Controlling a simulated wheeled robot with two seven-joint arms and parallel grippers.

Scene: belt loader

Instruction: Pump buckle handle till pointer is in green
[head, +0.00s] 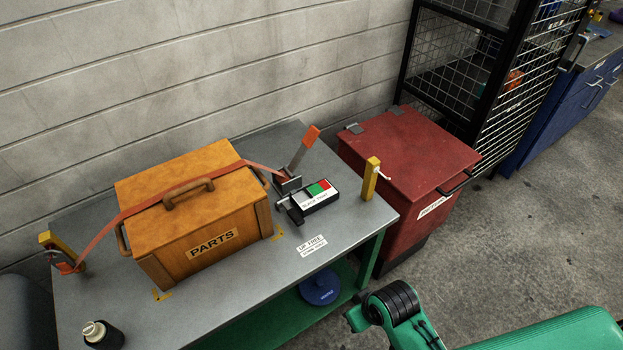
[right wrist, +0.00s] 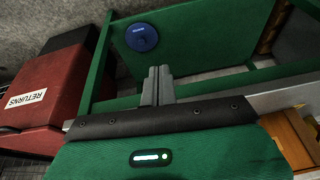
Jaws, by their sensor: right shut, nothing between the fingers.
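The buckle handle (head: 303,147) is a grey lever with an orange tip, standing up and tilted right from the buckle (head: 287,183) on the table. A red strap (head: 150,205) runs from the buckle over the wooden PARTS box (head: 192,240) to a yellow post on the left. The gauge (head: 317,197), a small box with white, green and red fields, sits beside the buckle; its pointer is too small to read. My right gripper (right wrist: 158,84) is shut and empty in the right wrist view, apart from the handle. My left gripper is not in view.
A blue disc (head: 320,284) lies on the green lower shelf. Floor at right is open.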

